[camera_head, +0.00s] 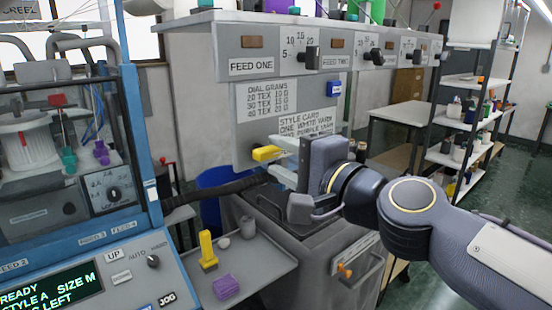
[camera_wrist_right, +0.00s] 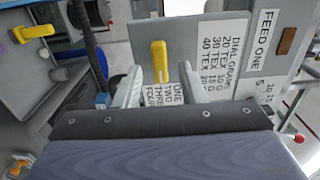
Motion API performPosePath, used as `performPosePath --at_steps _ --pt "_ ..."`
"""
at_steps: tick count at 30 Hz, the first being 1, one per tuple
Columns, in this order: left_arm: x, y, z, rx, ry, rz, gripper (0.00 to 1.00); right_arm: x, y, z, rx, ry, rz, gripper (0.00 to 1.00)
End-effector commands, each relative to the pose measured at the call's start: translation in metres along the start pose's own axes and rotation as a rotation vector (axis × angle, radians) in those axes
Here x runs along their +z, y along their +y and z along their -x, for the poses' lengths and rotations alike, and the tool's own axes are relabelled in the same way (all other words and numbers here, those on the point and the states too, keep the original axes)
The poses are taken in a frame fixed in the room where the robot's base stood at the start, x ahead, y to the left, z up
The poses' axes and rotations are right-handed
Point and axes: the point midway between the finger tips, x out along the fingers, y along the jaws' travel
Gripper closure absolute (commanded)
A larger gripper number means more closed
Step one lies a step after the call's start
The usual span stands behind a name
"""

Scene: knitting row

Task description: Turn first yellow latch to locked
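A yellow latch (camera_head: 266,153) sticks out from the lower part of the grey panel (camera_head: 247,100) under the FEED ONE dial. It also shows in the right wrist view (camera_wrist_right: 158,60), lying lengthwise between the finger lines. My right gripper (camera_head: 281,160) is in front of the panel, close to the latch. In the right wrist view its two fingers (camera_wrist_right: 158,82) are spread, one on each side of the latch, with visible gaps. No contact shows. The latch's mounting is partly hidden by the fingers in the head view. My left gripper is not in view.
A grey tray (camera_head: 263,262) holds a yellow upright piece (camera_head: 207,250), a purple block (camera_head: 226,287) and small grey pieces. The blue-framed knitting machine (camera_head: 135,130) is at left, shelves (camera_head: 465,160) at right.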

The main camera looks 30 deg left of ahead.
Motion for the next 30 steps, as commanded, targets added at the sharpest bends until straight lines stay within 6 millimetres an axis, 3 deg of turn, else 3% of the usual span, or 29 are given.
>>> performPosePath --at_steps 3,9,26,30 --pt "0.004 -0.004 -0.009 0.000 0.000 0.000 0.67 -0.001 0.002 0.023 -0.003 0.003 0.002 0.63" --pt "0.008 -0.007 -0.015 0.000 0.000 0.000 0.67 -0.001 0.002 0.051 -0.001 0.003 0.001 0.63" --pt "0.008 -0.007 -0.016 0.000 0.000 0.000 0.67 0.000 0.001 0.059 0.001 0.001 -0.001 0.63" --pt "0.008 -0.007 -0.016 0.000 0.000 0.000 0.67 -0.011 0.012 0.074 0.034 0.025 0.055 0.63"
